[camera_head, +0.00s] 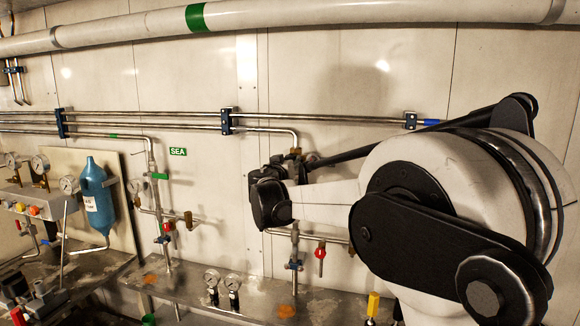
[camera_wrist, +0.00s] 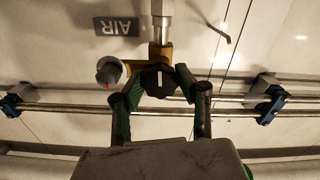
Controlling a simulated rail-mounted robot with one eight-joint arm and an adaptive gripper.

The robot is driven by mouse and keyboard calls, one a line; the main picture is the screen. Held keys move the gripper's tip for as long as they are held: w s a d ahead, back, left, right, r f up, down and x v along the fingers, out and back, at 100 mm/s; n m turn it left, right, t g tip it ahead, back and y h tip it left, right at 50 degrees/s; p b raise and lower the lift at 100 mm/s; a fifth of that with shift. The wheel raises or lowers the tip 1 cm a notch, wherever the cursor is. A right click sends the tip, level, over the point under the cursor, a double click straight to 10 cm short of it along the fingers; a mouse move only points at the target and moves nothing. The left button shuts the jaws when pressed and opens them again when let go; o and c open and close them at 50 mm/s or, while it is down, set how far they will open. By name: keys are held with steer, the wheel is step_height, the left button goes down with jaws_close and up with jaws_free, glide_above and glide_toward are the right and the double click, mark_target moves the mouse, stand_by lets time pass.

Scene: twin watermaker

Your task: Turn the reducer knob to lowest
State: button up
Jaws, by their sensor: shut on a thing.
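The reducer knob (camera_wrist: 160,81) is black with a white line mark, and in the wrist view it sits below a brass fitting (camera_wrist: 163,55). The white mark points roughly up and down in that picture. My gripper (camera_wrist: 157,82) has its two dark and green fingers on either side of the knob, shut on it. In the head view my arm reaches left to the wall pipework, and its dark wrist end hides the knob and fingertips.
A round gauge (camera_wrist: 109,70) sits beside the left finger. An upside-down AIR label (camera_wrist: 116,26) is on the wall. Horizontal pipes (camera_wrist: 70,111) run behind the fingers. In the head view, a blue cylinder (camera_head: 96,196) and a gauge panel (camera_head: 30,200) stand at left.

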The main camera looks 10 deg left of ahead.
steer(key=n+b, duration=0.7)
steer(key=n, duration=2.8)
steer(key=shift+r, duration=0.15)
steer(key=shift+b, duration=0.3)
steer(key=o, duration=1.2)
steer(key=shift+c, duration=0.2)
steer(key=shift+s, duration=0.1)
steer(key=s+a, duration=0.1)
steer(key=s, duration=1)
steer(key=shift+s+a, duration=0.3)
steer(key=shift+s, duration=0.05)
